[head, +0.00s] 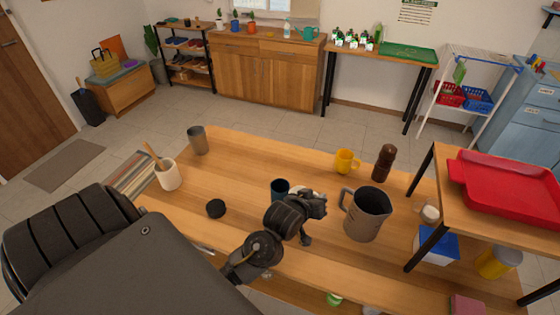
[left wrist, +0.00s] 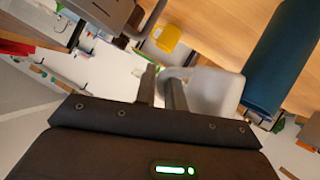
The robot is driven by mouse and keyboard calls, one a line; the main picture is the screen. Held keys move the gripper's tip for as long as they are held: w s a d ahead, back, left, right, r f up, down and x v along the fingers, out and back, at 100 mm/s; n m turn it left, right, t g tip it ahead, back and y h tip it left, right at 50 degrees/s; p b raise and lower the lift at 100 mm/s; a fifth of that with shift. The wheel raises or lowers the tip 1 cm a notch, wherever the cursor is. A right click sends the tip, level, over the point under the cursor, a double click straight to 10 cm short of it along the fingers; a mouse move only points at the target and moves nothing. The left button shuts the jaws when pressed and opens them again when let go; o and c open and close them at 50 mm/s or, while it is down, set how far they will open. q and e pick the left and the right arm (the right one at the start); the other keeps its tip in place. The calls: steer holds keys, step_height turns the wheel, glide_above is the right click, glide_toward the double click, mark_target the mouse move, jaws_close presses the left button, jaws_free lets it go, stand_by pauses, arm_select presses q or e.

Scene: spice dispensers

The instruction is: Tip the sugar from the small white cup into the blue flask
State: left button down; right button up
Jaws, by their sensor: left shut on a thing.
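The small white cup (left wrist: 215,92) is in my left gripper (left wrist: 162,88), whose two fingers are closed at the cup's handle in the left wrist view. In the head view my left gripper (head: 316,206) is above the table and hides most of the cup. The blue flask (head: 280,187) stands on the table just left of and behind the gripper. The flask also shows large and dark blue in the left wrist view (left wrist: 284,58), to the right of the cup. The sugar inside the cup is not visible. My right gripper is not in view.
A grey pitcher (head: 369,215) stands close to the right of my left gripper. A yellow mug (head: 345,163) and a brown mill (head: 384,161) are behind it. A black lid (head: 215,208) lies at the left. A raised shelf with a red tray (head: 510,187) is at the right.

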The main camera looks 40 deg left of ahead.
arm_select(q)
steer(key=a+r+p, duration=0.1)
steer(key=p, duration=0.1)
steer(key=a+r+n+h+p, duration=0.1)
steer(key=r+p, duration=0.1)
steer(key=p, duration=0.1)
steer(key=a+r+n+h+p, duration=0.1)
steer(key=p, duration=0.1)
steer(key=shift+w+a+r+p, duration=0.2)
steer(key=shift+a+r+p, duration=0.1)
steer(key=shift+r+p, duration=0.1)
steer(key=shift+a+f, duration=0.15)
steer(key=shift+w+a+r+n+h+p, duration=0.1)
steer(key=shift+a+r+n+h+p, duration=0.25)
steer(key=shift+h+p, duration=0.2)
steer(key=shift+a+f+n+h, duration=0.2)
steer(key=shift+f+n+h, duration=0.1)
steer(key=shift+n, duration=0.15)
steer(key=shift+a, duration=0.1)
steer(key=shift+a+r+n+h, duration=0.35)
steer(key=shift+a+n+h, duration=0.1)
steer(key=shift+n+h, duration=0.3)
steer(key=shift+w+a+r+n+h+b, duration=0.1)
steer(key=shift+a+r+n+h+b, duration=0.35)
steer(key=shift+b, duration=0.3)
steer(key=shift+a+p, duration=0.25)
steer(key=shift+p, duration=0.2)
steer(key=shift+a+r+n+p, duration=0.15)
steer(key=shift+a+n+p, duration=0.1)
steer(key=shift+n+p, duration=0.15)
